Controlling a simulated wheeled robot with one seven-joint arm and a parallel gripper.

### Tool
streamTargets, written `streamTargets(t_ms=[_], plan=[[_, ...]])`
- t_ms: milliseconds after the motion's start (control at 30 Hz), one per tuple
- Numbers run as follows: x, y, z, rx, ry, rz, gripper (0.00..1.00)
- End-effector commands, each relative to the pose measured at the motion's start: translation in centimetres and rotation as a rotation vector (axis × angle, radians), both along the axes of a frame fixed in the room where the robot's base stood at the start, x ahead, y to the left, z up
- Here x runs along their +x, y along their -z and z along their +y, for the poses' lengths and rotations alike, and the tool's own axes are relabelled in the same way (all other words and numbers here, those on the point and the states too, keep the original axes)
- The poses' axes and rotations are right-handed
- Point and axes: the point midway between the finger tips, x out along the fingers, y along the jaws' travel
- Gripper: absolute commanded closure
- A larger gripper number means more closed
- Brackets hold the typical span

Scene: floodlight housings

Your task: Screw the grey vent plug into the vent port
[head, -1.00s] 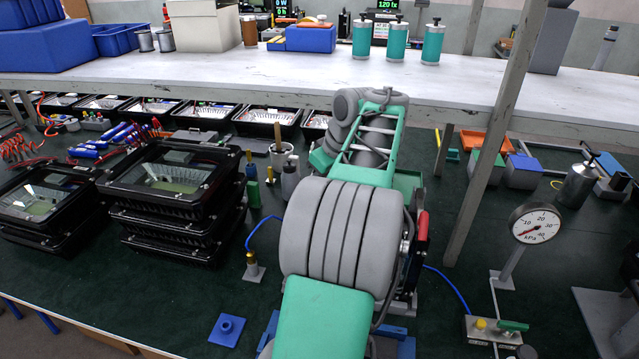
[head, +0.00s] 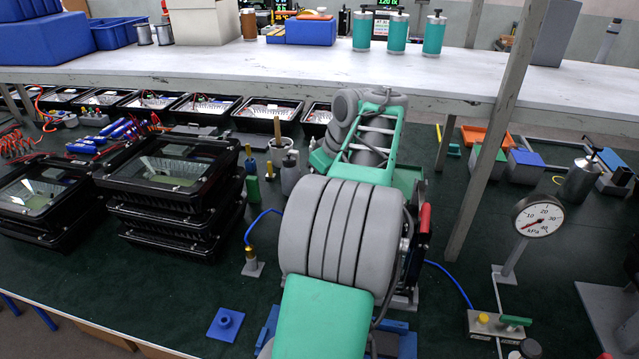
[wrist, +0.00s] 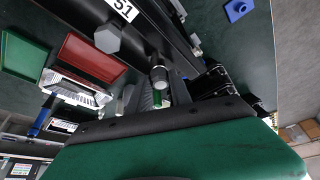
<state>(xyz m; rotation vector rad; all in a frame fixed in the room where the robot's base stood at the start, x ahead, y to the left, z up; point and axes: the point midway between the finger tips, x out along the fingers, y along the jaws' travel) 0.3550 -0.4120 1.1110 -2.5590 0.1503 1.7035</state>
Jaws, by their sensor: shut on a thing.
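In the wrist view, my gripper (wrist: 160,94) is at the middle, shut on a small grey cylindrical piece (wrist: 158,75), which looks like the vent plug. The black fingers and my green wrist hide part of it. A black floodlight housing (wrist: 147,42) with a white label reading "51" lies just beyond. A grey hexagonal fitting (wrist: 107,38) sits on its face. I cannot make out the vent port or whether the plug touches it. In the head view my own arm hides the gripper and the work spot.
Stacked black housings (head: 170,180) stand left of my arm. A blue square pad (head: 226,323) lies at the front. A pressure gauge (head: 538,216) on a stand is at the right, and a slanting shelf post (head: 490,140) rises behind. Dark bench is clear around the pad.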

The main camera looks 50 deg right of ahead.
Motion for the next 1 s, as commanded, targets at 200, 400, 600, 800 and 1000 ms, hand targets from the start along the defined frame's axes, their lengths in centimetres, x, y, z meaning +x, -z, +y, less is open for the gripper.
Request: streamTargets(t_ms=[200, 400, 600, 800, 1000], plan=[[0.0, 0.0, 0.0, 0.0, 0.0, 0.0, 0.58], [0.0, 0.0, 0.0, 0.0, 0.0, 0.0, 0.49], [-0.1, -0.3, 0.0, -0.001, 0.001, 0.0, 0.49], [-1.5, -3.8, 0.0, -0.002, 0.002, -0.001, 0.49], [-2.8, -6.9, 0.3, -0.001, 0.001, 0.0, 0.49]])
